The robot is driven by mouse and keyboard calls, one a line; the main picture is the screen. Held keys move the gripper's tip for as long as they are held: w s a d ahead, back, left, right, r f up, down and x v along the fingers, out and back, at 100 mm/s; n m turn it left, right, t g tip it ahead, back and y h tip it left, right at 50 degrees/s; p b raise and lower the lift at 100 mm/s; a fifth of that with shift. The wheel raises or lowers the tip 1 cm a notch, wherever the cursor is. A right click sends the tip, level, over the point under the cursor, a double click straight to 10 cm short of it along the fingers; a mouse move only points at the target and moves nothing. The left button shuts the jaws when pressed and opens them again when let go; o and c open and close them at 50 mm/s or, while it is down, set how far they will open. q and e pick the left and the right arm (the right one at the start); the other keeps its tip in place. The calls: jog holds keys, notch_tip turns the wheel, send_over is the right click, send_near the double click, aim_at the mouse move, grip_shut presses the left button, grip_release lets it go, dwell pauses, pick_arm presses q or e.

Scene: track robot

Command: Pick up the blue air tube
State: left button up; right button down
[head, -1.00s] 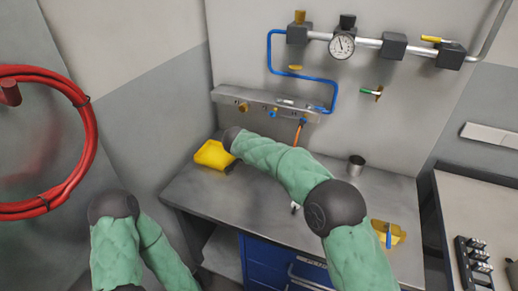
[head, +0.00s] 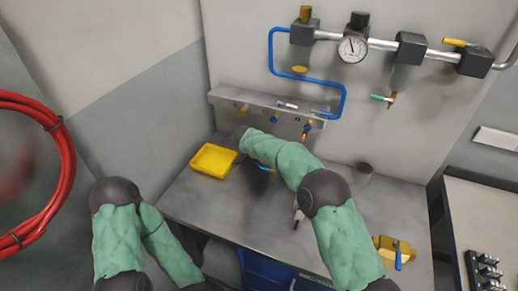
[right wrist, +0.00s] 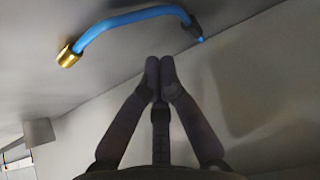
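The blue air tube (right wrist: 125,22) is a short curved blue hose with a brass end at left and a dark end at right. In the right wrist view it lies on the grey bench top beyond my fingertips. In the head view only a bit of blue (head: 257,164) shows beside my right forearm. My right gripper (right wrist: 160,70) has its fingertips together with nothing between them, apart from the tube. In the head view my arm hides most of this gripper. My left arm shows at lower left in the head view, but its gripper is out of frame.
A yellow tray (head: 213,161) sits at the bench's left, near the tube. The wall holds a rail (head: 225,98) with fittings, a fixed blue pipe (head: 271,50) and a gauge (head: 352,48).

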aim_at(259, 166)
jog(key=x, duration=0.3)
jog(key=shift+p, duration=0.3)
jog(key=shift+s+a, duration=0.15)
jog(key=shift+s, duration=0.15)
jog(key=shift+s+a, duration=0.3)
jog(key=shift+s, duration=0.5)
jog(key=shift+s+a, duration=0.3)
jog(key=shift+s, duration=0.5)
